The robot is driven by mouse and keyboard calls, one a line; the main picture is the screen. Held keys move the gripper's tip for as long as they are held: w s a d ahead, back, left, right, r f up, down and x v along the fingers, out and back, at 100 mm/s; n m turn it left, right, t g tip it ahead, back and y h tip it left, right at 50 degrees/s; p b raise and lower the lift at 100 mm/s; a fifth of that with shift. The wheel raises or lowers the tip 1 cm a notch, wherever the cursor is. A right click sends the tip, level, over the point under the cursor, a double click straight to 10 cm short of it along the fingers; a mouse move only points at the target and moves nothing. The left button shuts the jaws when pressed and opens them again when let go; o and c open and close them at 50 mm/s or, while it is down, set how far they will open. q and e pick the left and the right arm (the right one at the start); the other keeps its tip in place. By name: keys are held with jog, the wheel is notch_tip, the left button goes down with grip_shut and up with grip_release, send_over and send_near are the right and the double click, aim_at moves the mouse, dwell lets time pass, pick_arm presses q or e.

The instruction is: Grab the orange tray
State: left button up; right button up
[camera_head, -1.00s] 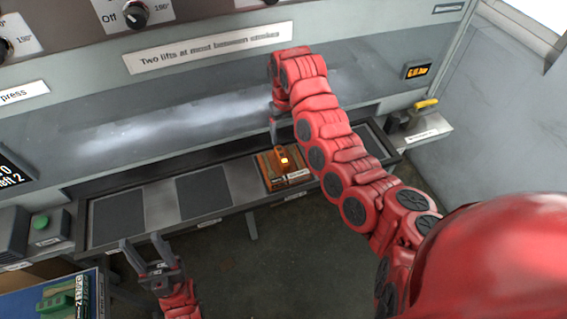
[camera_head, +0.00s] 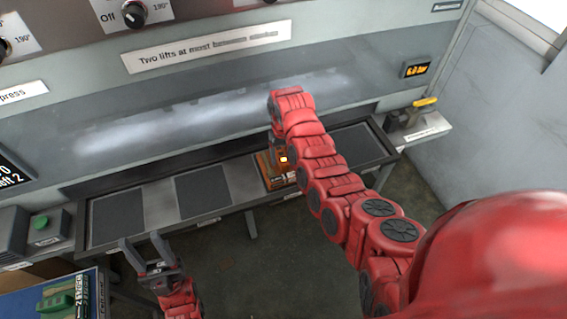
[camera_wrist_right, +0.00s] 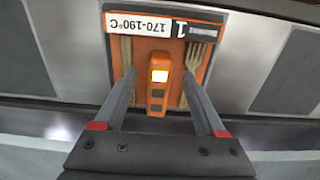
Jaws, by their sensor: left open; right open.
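The orange tray (camera_wrist_right: 148,57) sits on the long grey shelf of the press. In the head view the tray (camera_head: 267,178) is partly hidden by my right arm. It has a raised orange grip block (camera_wrist_right: 159,85) with a lit yellow window, a label reading "1, 170-190°C", and wooden cutlery, one a fork, on each side. My right gripper (camera_wrist_right: 161,92) is open, with its fingers on either side of the grip block; I cannot tell whether they touch it. My left gripper (camera_head: 153,257) is open and empty, in front of the shelf at the lower left.
The shelf (camera_head: 240,180) has several dark square pads. A green button (camera_head: 41,222) stands at its left end, a yellow-handled lever (camera_head: 424,103) at the right. A blue surface with a green item (camera_head: 58,300) lies at the lower left.

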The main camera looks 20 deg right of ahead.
jog(key=shift+f+p, duration=0.35)
jog(key=shift+f, duration=0.95)
grip_shut()
